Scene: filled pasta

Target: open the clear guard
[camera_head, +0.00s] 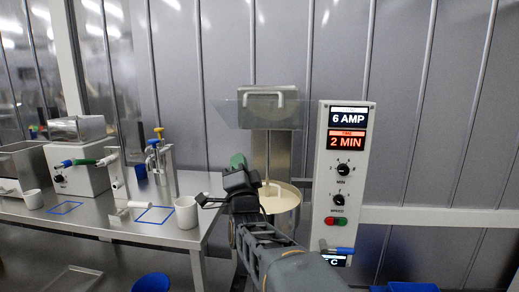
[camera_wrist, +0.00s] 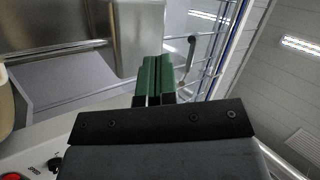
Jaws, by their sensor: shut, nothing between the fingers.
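The clear guard (camera_head: 225,114) is a see-through pane at the height of the mixer's metal head, above the bowl. A pale U-shaped handle shows in front of the head. The bowl (camera_head: 288,199) stands below it, partly hidden by my arm; no pane is visible directly around its rim. In the wrist view a curved handle (camera_wrist: 190,50) shows just right of my fingers, apart from them. My gripper (camera_head: 238,161) has green fingertips, left of the mixer column and below the guard. The fingers are together and empty, also in the wrist view (camera_wrist: 152,76).
A control panel (camera_head: 345,180) with displays, knobs and buttons stands right of the mixer. A steel table (camera_head: 100,212) at left carries white cups (camera_head: 186,212), a small machine (camera_head: 80,168) and a steel container with colored handles (camera_head: 160,165). Blue bins are low in front.

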